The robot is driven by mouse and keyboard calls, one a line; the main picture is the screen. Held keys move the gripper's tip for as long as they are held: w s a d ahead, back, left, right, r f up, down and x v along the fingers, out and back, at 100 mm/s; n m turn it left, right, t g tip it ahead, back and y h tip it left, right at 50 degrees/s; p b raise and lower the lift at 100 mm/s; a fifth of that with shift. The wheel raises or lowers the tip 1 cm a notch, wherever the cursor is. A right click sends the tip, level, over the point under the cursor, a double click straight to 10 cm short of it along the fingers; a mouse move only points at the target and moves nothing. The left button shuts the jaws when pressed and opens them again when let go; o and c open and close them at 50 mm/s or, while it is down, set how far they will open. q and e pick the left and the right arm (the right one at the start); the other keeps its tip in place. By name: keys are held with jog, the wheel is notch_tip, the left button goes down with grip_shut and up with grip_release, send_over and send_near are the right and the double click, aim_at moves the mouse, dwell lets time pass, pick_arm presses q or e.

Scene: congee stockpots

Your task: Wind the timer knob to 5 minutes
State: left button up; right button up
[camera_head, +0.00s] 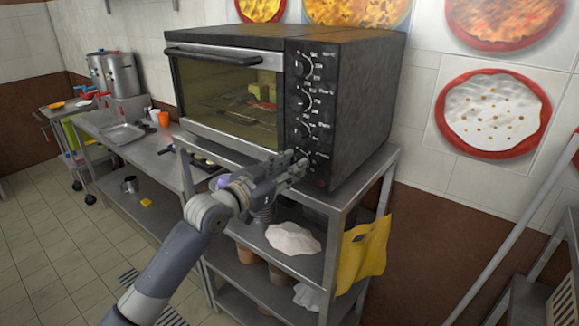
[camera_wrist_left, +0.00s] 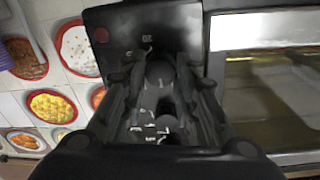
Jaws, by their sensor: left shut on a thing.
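The black oven (camera_head: 345,95) stands on a steel rack, its control panel facing front with a column of round knobs. Three upper knobs show: top (camera_head: 305,65), second (camera_head: 303,101) and third (camera_head: 302,131). My left gripper (camera_head: 298,163) is at the lowest knob, low on the panel, and covers most of it. In the left wrist view the fingers close around the sides of a dark round knob (camera_wrist_left: 159,76), with white markings beside it. I cannot read the pointer position or the timer's minutes. My right gripper is in neither view.
The oven's glass door (camera_head: 230,95) is shut, with food visible inside; its handle (camera_head: 225,56) sticks out at the top. A yellow cloth (camera_head: 362,255) hangs on the rack below. A steel counter (camera_head: 95,122) with a tray (camera_head: 123,132) stands left.

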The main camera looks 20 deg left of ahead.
pick_arm(q)
jog(key=shift+m, duration=0.4)
jog(key=shift+m+p, duration=0.5)
jog(key=shift+m, duration=3.1)
jog(key=o, duration=1.1)
